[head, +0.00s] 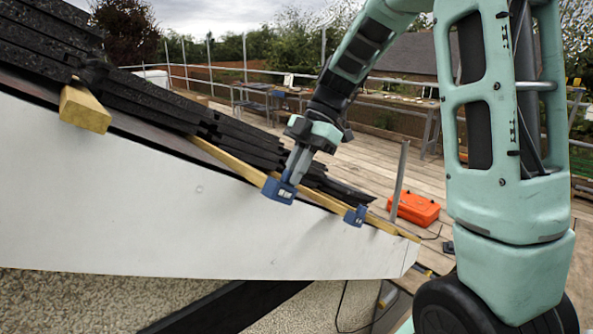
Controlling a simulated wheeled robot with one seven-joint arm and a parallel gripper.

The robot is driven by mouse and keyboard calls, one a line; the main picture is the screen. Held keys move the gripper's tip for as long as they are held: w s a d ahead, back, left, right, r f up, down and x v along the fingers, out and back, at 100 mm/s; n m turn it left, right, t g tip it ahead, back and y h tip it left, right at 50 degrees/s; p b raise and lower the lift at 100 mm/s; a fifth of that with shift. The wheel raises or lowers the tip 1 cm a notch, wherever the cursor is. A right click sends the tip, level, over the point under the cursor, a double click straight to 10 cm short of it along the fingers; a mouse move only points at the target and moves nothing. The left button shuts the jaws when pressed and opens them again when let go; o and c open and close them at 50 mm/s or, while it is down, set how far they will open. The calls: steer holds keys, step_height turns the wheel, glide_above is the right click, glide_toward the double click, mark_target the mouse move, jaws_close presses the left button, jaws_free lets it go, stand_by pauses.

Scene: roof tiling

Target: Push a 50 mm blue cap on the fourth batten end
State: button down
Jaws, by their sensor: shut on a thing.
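My gripper (291,176) points down at the roof's verge and is shut on a blue cap (279,191). This cap is at the end of a timber batten (229,160), above the white verge board (180,196). My fingers cover part of it, and I cannot tell how far it is pushed on. A second blue cap (355,215) sits lower down the slope, to the right, at another batten end. A bare batten end (85,109) sticks out higher up at the left.
Dark roof tiles (170,108) lie stacked in steps along the slope behind the battens. An orange case (415,208) rests on the scaffold boards (360,170). A bench with tools (390,103) and guard rails stand farther back. The boards between are mostly clear.

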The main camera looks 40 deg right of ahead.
steer(key=shift+w, duration=0.15)
steer(key=shift+w, duration=0.25)
steer(key=shift+w, duration=0.1)
stand_by(0.9)
steer(key=c, duration=1.4)
jaws_free()
steer(key=shift+r, duration=0.1)
steer(key=p+v, duration=0.2)
steer(key=v, duration=0.4)
steer(key=shift+p, duration=0.4)
